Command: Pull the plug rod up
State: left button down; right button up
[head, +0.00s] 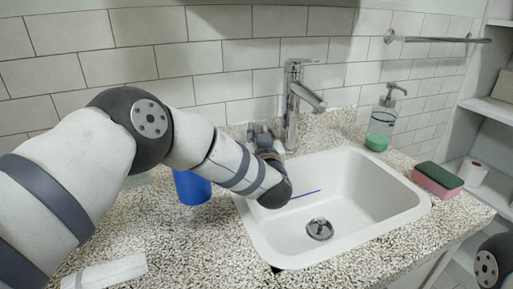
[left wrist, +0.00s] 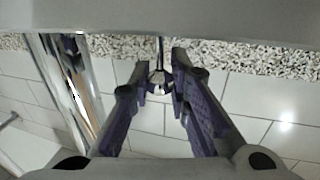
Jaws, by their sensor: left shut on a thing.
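The plug rod (left wrist: 158,78) is a thin rod with a small metal knob. It shows in the left wrist view between the tips of my left gripper (left wrist: 160,77), which is shut on it. In the head view my left gripper (head: 261,137) is behind the sink's back rim, just left of the chrome faucet (head: 291,105); the rod is hidden there. The faucet also shows on the left of the left wrist view (left wrist: 72,90). The drain plug (head: 319,229) lies in the white sink (head: 375,190). My right gripper is out of view.
A blue cup (head: 191,188) stands beside my left arm. A soap dispenser (head: 382,120), a green-and-pink sponge (head: 437,179) and a paper roll (head: 473,172) are at the right. A folded white cloth (head: 105,272) lies front left. The tiled wall is close behind.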

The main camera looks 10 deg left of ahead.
pick_arm(q)
jog(key=shift+r, duration=0.25)
jog(key=c, duration=1.5)
grip_release()
jog(key=shift+r, duration=0.1)
jog(key=shift+s+d, duration=0.1)
jog(key=shift+s, duration=0.05)
jog(key=v, duration=1.1)
jog(key=shift+s+d, duration=0.1)
jog(key=shift+s, duration=0.25)
jog(key=shift+d, duration=0.1)
